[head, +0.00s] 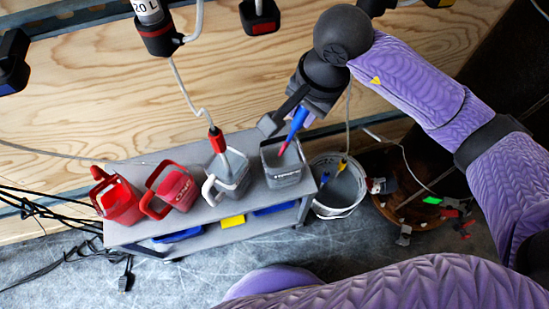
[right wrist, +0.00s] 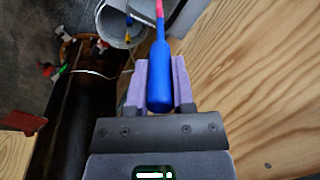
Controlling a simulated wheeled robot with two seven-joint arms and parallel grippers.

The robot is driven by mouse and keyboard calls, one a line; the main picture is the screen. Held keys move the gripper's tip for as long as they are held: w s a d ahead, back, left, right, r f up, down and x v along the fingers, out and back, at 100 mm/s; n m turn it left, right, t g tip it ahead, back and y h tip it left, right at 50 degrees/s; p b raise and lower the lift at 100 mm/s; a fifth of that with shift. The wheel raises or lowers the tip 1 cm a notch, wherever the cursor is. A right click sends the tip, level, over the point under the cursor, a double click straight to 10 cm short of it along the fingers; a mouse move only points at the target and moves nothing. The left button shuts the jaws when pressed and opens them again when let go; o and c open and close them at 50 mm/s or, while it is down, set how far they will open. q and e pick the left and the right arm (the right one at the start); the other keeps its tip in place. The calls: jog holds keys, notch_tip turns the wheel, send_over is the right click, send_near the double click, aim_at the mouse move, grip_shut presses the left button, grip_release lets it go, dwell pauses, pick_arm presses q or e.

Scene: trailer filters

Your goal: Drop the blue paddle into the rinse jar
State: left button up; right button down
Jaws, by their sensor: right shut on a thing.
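My right gripper (head: 288,118) is shut on the blue paddle (head: 298,122), which has a pink-red lower end. It holds the paddle tilted above a grey square jar (head: 284,180), probably the rinse jar, at the right end of a grey shelf. The pink-red end is at or just over the jar's mouth; I cannot tell whether it is below the rim. In the right wrist view the paddle's thick blue end (right wrist: 160,80) lies between the two purple fingers (right wrist: 159,85). My left gripper is not in view.
On the grey shelf (head: 150,238) stand a light jar (head: 227,180) with a corded red-tipped tool and two red containers (head: 172,190) (head: 118,203). A white bucket (head: 338,208) holding blue-and-yellow tools stands right of the shelf. A wooden wall (head: 90,90) is behind.

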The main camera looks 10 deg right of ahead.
jog(key=shift+f, duration=0.4)
pick_arm(q)
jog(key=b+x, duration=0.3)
jog(key=b, duration=0.1)
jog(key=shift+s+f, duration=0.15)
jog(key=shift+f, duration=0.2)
pick_arm(e)
notch_tip(320, 180, down, 5)
jog(key=shift+f, duration=0.1)
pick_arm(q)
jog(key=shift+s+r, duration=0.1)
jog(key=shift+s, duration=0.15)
pick_arm(e)
jog(key=shift+c, duration=2)
grip_release()
pick_arm(q)
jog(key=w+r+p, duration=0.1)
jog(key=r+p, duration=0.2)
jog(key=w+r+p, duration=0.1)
jog(key=p, duration=0.1)
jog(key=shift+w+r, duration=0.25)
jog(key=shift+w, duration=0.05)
pick_arm(e)
notch_tip(320, 180, up, 10)
jog(key=s+d, duration=0.1)
jog(key=shift+s+d, duration=0.15)
jog(key=shift+s, duration=0.1)
